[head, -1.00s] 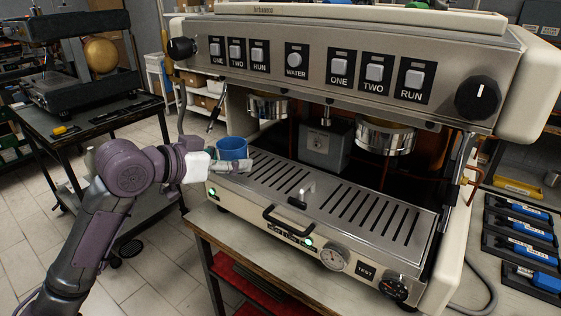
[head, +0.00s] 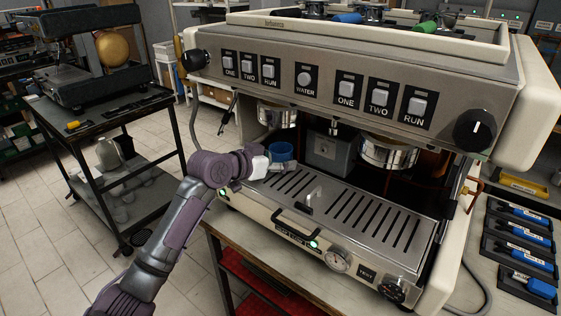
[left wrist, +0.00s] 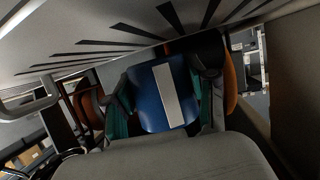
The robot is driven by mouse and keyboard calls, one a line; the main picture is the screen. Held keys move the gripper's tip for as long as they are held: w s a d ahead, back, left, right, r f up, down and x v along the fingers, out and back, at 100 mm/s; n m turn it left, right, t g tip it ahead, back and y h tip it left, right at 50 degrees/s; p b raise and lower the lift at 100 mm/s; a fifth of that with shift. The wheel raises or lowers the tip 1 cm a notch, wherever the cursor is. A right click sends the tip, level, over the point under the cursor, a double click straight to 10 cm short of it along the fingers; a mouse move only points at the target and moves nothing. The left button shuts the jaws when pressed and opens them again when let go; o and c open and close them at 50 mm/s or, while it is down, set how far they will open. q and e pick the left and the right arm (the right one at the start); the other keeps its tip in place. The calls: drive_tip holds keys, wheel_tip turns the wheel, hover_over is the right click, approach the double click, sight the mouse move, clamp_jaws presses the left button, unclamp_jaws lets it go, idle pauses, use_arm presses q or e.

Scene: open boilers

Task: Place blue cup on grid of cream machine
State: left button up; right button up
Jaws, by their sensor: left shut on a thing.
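The blue cup (head: 281,151) is at the far left part of the slotted metal grid (head: 342,206), below the left metal ring of the cream machine (head: 350,75). My left gripper (head: 277,162) is shut on the cup, and partly hides its lower part. Whether the cup's base touches the grid cannot be told. In the left wrist view the cup (left wrist: 152,100) shows blue with a pale stripe, between the dark fingers of my left gripper (left wrist: 160,92). The slotted grid (left wrist: 110,25) runs along the top of that view. My right gripper is out of view.
A grey block (head: 328,155) hangs between the two metal rings (head: 388,152). Blue-handled tools (head: 530,240) lie at right.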

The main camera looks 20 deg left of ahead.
use_arm(q)
drive_tip(key=shift+w+d+f+p, duration=0.1)
drive_tip(key=shift+w+f+p, duration=0.1)
drive_tip(key=shift+f+p, duration=0.35)
drive_tip(key=shift+f, duration=0.2)
drive_tip(key=shift+f+b, duration=0.2)
drive_tip(key=shift+b, duration=0.1)
drive_tip(key=o, duration=1.2)
drive_tip(key=shift+c, duration=0.2)
drive_tip(key=shift+r, duration=0.1)
